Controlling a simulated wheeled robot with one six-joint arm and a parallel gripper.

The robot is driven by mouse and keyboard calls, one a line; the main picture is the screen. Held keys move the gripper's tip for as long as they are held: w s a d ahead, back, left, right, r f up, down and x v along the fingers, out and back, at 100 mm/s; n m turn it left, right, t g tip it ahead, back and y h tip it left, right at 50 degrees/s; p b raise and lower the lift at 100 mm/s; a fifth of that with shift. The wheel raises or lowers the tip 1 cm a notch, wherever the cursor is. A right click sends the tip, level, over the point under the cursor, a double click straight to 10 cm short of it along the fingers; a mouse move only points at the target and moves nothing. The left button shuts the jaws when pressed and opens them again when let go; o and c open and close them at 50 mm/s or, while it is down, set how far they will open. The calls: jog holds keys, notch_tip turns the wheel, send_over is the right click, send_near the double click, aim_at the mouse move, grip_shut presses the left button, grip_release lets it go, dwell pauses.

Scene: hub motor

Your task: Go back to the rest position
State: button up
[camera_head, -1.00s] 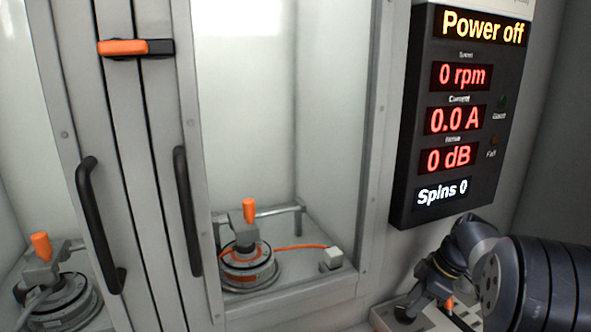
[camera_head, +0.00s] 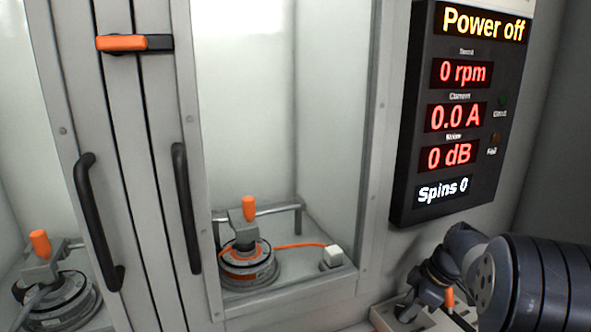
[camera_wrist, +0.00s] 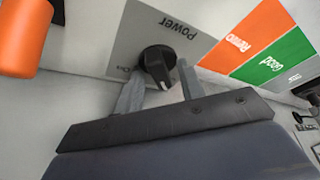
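My gripper (camera_wrist: 160,72) shows in the wrist view with its two grey fingers apart. A black power knob (camera_wrist: 157,60) on a grey plate marked "Power" (camera_wrist: 120,45) appears between or just beyond the fingertips. I see gaps beside the knob, but cannot tell whether a finger touches it. In the head view my arm (camera_head: 465,255) reaches down over the control panel (camera_head: 385,318) at the lower right. The fingers are too small and dark to make out there. The display (camera_head: 462,110) reads "Power off", 0 rpm, 0.0 A, 0 dB and Spins 0.
Orange "Redo" (camera_wrist: 245,42) and green "Good" (camera_wrist: 270,65) areas lie right of the knob. An orange handle (camera_wrist: 22,35) stands close at the upper left. A glazed cabinet with black door handles (camera_head: 98,222) holds a hub motor (camera_head: 248,268) under an orange-handled clamp (camera_head: 249,208).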

jog(key=m, duration=0.2)
jog(key=m+t, duration=0.1)
jog(key=m, duration=0.1)
jog(key=shift+s+r+t+h, duration=0.2)
jog(key=shift+t+h, duration=0.1)
jog(key=shift+h, duration=0.1)
jog(key=shift+a+m+h+p, duration=0.1)
jog(key=shift+m+h+p, duration=0.55)
jog(key=shift+m, duration=1.15)
jog(key=shift+t, duration=0.4)
